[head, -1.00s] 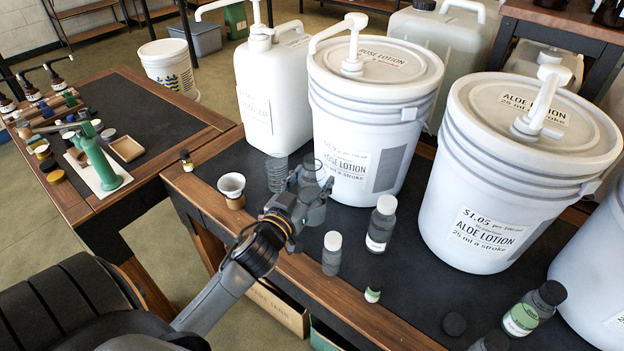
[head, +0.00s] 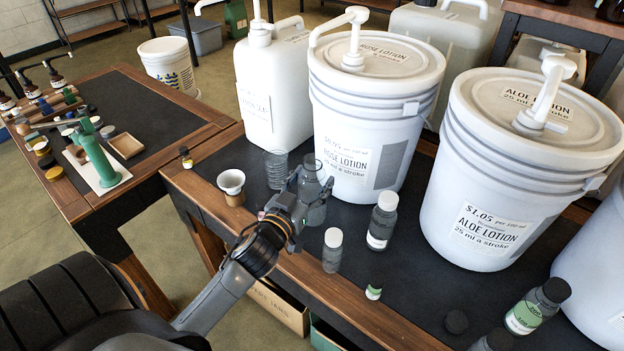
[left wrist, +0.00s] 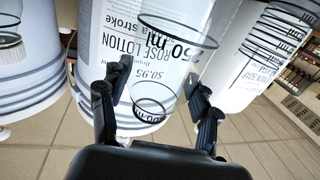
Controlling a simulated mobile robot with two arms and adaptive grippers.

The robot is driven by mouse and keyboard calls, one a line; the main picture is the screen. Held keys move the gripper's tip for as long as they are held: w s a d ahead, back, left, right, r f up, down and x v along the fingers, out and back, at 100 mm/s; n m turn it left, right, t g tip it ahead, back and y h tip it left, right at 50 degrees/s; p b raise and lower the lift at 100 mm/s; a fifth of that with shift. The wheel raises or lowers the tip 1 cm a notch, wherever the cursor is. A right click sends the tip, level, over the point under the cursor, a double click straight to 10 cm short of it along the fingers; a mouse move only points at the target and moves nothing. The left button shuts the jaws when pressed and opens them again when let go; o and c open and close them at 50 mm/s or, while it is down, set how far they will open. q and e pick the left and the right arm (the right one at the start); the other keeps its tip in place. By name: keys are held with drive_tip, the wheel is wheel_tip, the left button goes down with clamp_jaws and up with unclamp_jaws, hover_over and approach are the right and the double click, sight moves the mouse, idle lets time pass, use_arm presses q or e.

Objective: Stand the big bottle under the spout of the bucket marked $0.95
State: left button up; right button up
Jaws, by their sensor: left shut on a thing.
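The bucket marked $0.95 is the white rose lotion bucket (head: 335,130), with a white pump (head: 355,40) on its lid and the spout pointing left. Its label also shows in the left wrist view (left wrist: 150,75). My left gripper (head: 309,190) is shut on a clear bottle (head: 313,168) just in front of this bucket. In the left wrist view the clear bottle (left wrist: 165,85) shows between the fingers (left wrist: 158,105), with ml lettering on it. In the head view it appears below the spout tip; I cannot tell whether it is exactly under it. My right gripper is not in view.
A clear ribbed cup (head: 276,170) and a white cup (head: 232,184) stand left of the gripper. Small bottles (head: 332,250) (head: 382,220) stand to the right. A white jug (head: 270,95) and the $1.05 aloe lotion bucket (head: 500,170) flank the rose bucket.

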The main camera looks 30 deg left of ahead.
use_arm(q)
drive_tip(key=shift+f+b, duration=0.3)
drive_tip(key=shift+f, duration=0.2)
idle(0.3)
drive_tip(key=o, duration=1.5)
drive_tip(key=shift+c, duration=0.2)
drive_tip(key=s+d, duration=0.1)
drive_tip(key=s, duration=1.1)
drive_tip(key=shift+d, duration=0.2)
